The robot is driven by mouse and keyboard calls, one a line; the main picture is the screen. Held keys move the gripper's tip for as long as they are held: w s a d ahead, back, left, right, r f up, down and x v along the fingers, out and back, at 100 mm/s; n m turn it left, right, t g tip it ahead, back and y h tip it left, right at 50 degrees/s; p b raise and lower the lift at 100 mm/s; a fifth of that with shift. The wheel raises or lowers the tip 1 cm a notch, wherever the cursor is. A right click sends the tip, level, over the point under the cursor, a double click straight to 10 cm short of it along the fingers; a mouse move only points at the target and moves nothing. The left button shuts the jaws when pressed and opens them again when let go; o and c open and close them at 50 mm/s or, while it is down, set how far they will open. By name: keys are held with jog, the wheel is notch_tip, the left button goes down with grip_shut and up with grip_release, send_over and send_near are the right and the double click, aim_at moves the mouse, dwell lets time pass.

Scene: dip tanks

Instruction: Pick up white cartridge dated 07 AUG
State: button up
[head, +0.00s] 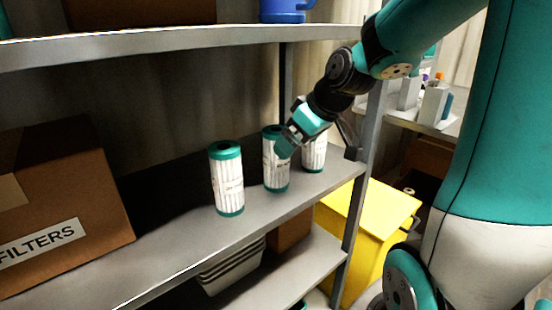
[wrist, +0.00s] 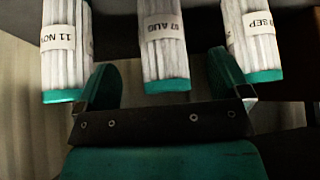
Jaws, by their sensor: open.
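Three white pleated cartridges with green end caps stand upright on the shelf in the head view. In the wrist view the middle cartridge (wrist: 163,58) has a label reading 07 AUG. It appears to be the middle cartridge (head: 275,172) in the head view, partly covered by my gripper (head: 290,143). My gripper (wrist: 165,84) is open, and the 07 AUG cartridge's green end shows between its fingers.
The cartridges stand on a grey shelf (head: 185,245) beneath an upper shelf board (head: 150,45). A cardboard box marked FILTERS (head: 75,190) stands at the left. A shelf post (head: 364,185) and a yellow bin (head: 372,225) are at the right. Neighbouring cartridges leave narrow gaps.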

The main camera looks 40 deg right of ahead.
aim_at(280, 131)
jog(key=w, duration=0.2)
jog(key=w+a+p, duration=0.1)
jog(key=w, duration=0.2)
jog(key=shift+w+a, duration=0.2)
jog(key=shift+w+f, duration=0.15)
jog(key=shift+f, duration=0.35)
jog(key=c, duration=1.4)
